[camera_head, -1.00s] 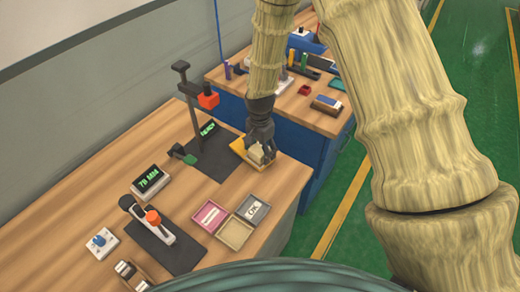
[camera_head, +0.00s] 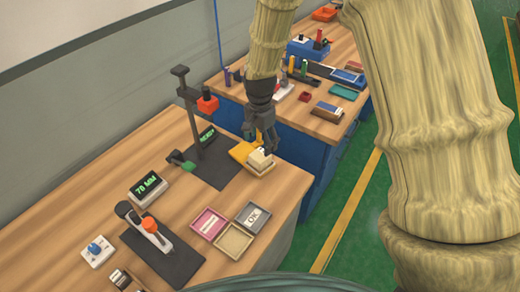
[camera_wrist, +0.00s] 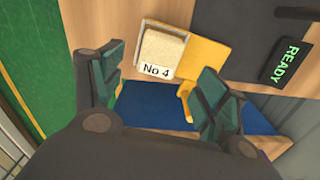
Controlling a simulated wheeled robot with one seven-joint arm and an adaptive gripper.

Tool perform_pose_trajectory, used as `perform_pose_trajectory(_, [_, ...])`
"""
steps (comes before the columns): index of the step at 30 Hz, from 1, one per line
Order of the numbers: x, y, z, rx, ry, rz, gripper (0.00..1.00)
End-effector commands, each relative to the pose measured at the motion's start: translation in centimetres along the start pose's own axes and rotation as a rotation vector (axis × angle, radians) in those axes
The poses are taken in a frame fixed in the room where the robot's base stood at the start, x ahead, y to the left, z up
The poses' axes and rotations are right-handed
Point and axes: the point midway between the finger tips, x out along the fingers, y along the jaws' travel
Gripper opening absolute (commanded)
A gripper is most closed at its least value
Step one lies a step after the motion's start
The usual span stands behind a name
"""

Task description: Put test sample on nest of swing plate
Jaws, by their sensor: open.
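The test sample, a cream block labelled "No 4" (camera_wrist: 160,52), sits in a pale shallow frame, the nest (camera_wrist: 140,40), at one end of the yellow swing plate (camera_wrist: 208,62). In the head view the sample (camera_head: 260,160) rests on the outer end of the yellow plate (camera_head: 241,152), near the table's right edge. My gripper (camera_head: 263,138) is open and empty just above and behind the sample. In the wrist view its two fingers (camera_wrist: 160,75) are spread, with the label between and beyond the tips. I see no finger contact with the sample.
A dark-based stand with a red head (camera_head: 208,104) and a READY display (camera_head: 207,135) adjoins the yellow plate. In front are a pink tray (camera_head: 209,222), a grey OK tray (camera_head: 253,215) and a tan tray (camera_head: 234,240). A blue-sided bench (camera_head: 300,140) stands behind.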

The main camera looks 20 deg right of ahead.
Motion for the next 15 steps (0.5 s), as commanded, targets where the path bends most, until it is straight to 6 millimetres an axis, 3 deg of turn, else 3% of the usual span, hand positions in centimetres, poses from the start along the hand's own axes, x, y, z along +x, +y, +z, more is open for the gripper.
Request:
perform_pose_trajectory(9, [-3.5, 0.0, 0.0, 0.000, 0.001, -0.001, 0.74])
perform_pose_trajectory(15, [-4.4, 0.0, 0.0, 0.000, 0.000, 0.000, 0.74])
